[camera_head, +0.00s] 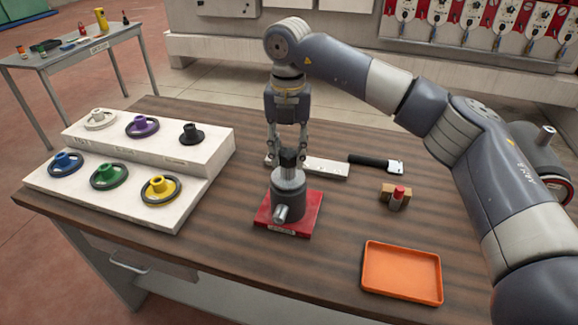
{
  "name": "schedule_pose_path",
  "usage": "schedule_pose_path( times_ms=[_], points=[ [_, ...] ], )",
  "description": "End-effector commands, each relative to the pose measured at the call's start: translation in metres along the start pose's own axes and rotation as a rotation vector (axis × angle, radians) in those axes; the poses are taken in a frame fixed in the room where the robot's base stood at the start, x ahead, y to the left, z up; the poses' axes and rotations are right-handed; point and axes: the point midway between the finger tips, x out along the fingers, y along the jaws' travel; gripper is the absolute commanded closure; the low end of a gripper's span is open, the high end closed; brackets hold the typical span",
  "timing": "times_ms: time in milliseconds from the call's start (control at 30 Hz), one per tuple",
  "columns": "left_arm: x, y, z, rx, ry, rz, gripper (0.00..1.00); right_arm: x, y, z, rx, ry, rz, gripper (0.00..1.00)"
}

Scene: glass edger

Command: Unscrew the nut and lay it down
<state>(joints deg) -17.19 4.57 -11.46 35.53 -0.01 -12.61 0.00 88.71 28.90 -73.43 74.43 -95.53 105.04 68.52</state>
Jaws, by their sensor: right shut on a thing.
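A grey cylindrical fixture (288,197) stands upright on a red base plate (305,215) in the middle of the wooden table. A short metal stub points out of its front. A black nut-like piece (288,158) shows at the fixture's top. My right gripper (288,152) points straight down there, with its fingers on either side of the black piece and shut on it. I cannot tell whether the piece is still threaded on. An empty orange tray (368,278) lies at the front right. My left gripper is not in view.
A white stepped stand (120,203) with several coloured handwheels is on the left. Behind the fixture lie a pale block (327,168) and a black-handled tool (372,161). A red-topped piece (398,197) stands by a small brown block. The table between fixture and tray is clear.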

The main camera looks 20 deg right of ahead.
Motion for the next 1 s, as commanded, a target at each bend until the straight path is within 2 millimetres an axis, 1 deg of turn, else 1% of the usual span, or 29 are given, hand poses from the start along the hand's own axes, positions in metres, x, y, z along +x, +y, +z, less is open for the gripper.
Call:
schedule_pose_path(
  times_ms=[67, 167, 1000],
  points=[
    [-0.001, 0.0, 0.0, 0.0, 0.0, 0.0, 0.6, 0.0, 0.0, 0.0, -0.042, 0.0, 0.0, 0.95],
    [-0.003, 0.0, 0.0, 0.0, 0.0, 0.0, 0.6, -0.001, 0.0, 0.0, -0.153, 0.0, 0.001, 0.95],
    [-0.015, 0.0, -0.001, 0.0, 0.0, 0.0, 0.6, -0.001, 0.0, 0.0, -1.19, 0.0, 0.001, 0.95]
  ],
)
